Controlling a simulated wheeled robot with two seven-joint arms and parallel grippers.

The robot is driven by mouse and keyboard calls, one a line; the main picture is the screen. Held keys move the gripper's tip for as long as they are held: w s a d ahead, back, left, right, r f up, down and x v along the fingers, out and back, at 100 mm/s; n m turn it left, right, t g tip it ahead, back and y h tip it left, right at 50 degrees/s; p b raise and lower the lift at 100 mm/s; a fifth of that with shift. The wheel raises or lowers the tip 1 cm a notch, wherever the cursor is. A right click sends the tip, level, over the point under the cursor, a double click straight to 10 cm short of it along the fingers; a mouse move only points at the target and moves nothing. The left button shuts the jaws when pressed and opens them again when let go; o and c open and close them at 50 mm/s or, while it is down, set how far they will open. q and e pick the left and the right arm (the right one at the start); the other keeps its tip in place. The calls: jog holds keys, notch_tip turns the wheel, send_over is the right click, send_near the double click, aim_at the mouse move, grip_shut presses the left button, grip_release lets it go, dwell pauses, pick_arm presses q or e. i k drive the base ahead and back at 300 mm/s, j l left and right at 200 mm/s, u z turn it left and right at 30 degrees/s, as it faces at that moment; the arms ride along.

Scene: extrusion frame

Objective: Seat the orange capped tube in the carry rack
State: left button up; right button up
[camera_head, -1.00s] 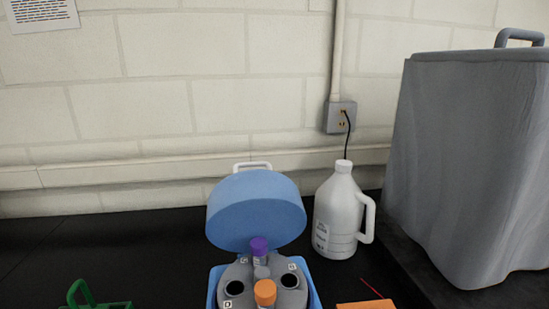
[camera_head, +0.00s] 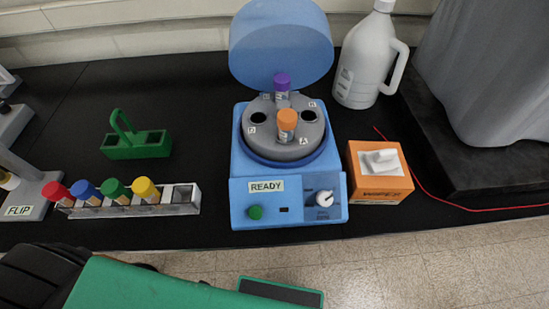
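The orange capped tube (camera_head: 287,122) stands upright in a front hole of the grey rotor (camera_head: 262,140) of the open blue centrifuge (camera_head: 240,198). A purple capped tube (camera_head: 282,84) stands in the rotor's back hole, and the two side holes are empty. The carry rack is probably the small green rack with a loop handle (camera_head: 137,143), left of the centrifuge; its two visible slots look empty. Neither gripper is clearly in view. A green and black part of me fills the bottom left.
A metal rack (camera_head: 181,208) holds several tubes with red, blue, green and yellow caps. An orange box (camera_head: 380,171) and a white jug (camera_head: 369,62) stand right of the centrifuge. A red wire runs along the right. Black bench around the green rack is clear.

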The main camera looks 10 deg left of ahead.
aim_at(120, 145)
jog(key=u, duration=1.55)
jog(key=z, duration=1.35)
jog(key=k+j+u, duration=0.1)
jog(key=k+j, duration=0.25)
jog(key=j, duration=0.3)
jog(key=k+j+u, duration=0.15)
jog(key=k+j, duration=0.2)
jog(key=j, duration=0.3)
jog(key=l+u, duration=0.05)
